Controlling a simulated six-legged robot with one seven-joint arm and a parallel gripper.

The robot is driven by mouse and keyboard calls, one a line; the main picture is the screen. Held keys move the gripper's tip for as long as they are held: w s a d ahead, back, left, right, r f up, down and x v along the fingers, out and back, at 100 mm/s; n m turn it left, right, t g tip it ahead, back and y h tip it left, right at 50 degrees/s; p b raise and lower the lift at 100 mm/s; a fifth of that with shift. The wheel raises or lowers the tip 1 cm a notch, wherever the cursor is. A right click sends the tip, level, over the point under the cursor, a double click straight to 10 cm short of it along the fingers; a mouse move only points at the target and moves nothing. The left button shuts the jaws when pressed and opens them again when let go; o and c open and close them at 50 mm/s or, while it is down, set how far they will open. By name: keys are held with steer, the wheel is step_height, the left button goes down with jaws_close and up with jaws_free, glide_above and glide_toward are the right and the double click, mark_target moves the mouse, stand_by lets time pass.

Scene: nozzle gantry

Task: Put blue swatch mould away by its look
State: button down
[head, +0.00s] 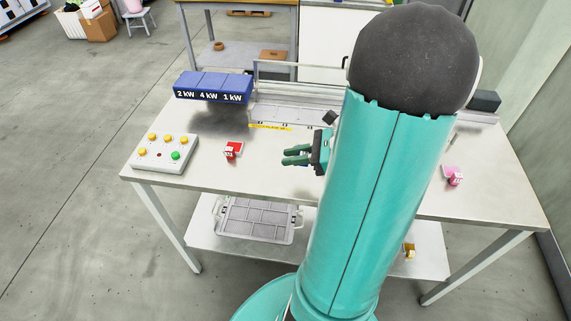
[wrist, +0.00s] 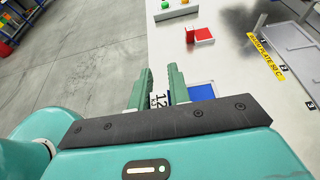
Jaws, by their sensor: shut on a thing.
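My gripper (head: 288,156) is above the middle of the table, its fingers pointing left in the head view. In the wrist view my gripper (wrist: 159,78) is shut on the blue swatch mould (wrist: 201,92). A white part marked 12 lies between the fingers, and the blue square with a pale rim sticks out to the right of them. The palm hides the mould's near part.
A button panel (head: 163,152) is at the table's left. Blue blocks marked 2 kW, 4 kW, 1 kW (head: 212,87) and a plate with a yellow label (head: 271,127) are behind. A pink mould (head: 455,177) is right. The lower shelf holds a compartment tray (head: 296,213) and yellow mould (head: 410,251).

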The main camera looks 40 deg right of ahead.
glide_above(283, 171)
steer(key=f, duration=0.6)
steer(key=shift+s+a, duration=0.1)
steer(key=shift+s, duration=0.1)
steer(key=shift+w+f, duration=0.15)
steer(key=shift+f, duration=1.5)
steer(key=shift+f, duration=0.1)
steer(key=c, duration=1.3)
jaws_free()
